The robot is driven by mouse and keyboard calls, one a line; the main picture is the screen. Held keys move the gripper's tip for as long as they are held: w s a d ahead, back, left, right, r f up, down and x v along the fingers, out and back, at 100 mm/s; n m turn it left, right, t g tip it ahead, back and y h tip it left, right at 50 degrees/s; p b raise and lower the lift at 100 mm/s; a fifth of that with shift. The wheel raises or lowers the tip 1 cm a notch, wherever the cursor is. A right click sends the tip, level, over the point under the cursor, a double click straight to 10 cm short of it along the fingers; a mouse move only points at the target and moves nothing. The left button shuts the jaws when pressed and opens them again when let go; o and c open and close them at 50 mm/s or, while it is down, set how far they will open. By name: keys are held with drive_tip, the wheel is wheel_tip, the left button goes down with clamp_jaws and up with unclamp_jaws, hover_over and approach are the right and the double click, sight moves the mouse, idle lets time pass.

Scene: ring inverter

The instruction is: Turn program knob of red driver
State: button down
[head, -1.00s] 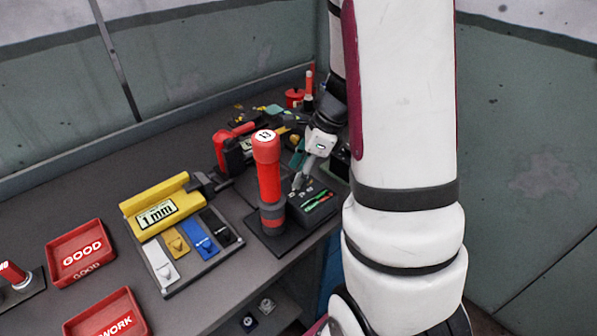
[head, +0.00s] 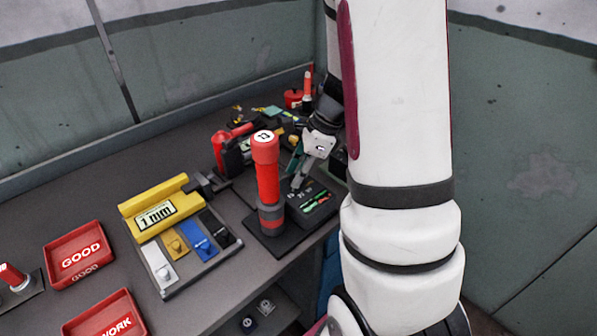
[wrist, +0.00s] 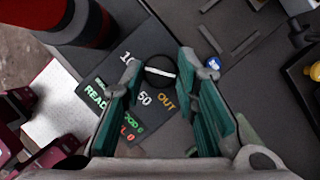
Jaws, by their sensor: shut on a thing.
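The red driver (head: 267,175) stands upright on a dark base, with a round white label on top. Its lower part shows at the top left of the wrist view (wrist: 75,20). A dark control box (head: 318,205) with coloured display text sits right of it. The program knob (wrist: 160,72), black with a white pointer line, is on this box, near the printed numbers. My gripper (head: 297,183) reaches down to the box from behind. In the wrist view my gripper (wrist: 160,68) has its teal-padded fingers on either side of the knob, shut on it.
Left of the driver are a yellow 1 mm gauge (head: 158,208) and a rack of coloured blocks (head: 190,262). Red trays (head: 78,258) lie farther left. A red-and-black tool (head: 232,150) stands behind the driver. Bare bench lies between trays and gauge.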

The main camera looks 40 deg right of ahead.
drive_tip(key=n, duration=0.1)
drive_tip(key=n+g, duration=0.1)
drive_tip(key=n, duration=0.1)
drive_tip(key=shift+w+d+n+y, duration=0.1)
drive_tip(key=shift+w+n+y, duration=0.05)
drive_tip(key=shift+n+y, duration=0.15)
drive_tip(key=shift+n+g, duration=0.7)
drive_tip(key=shift+n, duration=0.9)
drive_tip(key=shift+w, duration=0.1)
drive_tip(key=c, duration=1.3)
unclamp_jaws()
drive_tip(key=v, duration=1.2)
drive_tip(key=shift+w+d, duration=0.1)
drive_tip(key=shift+d, duration=0.05)
drive_tip(key=shift+f, duration=0.1)
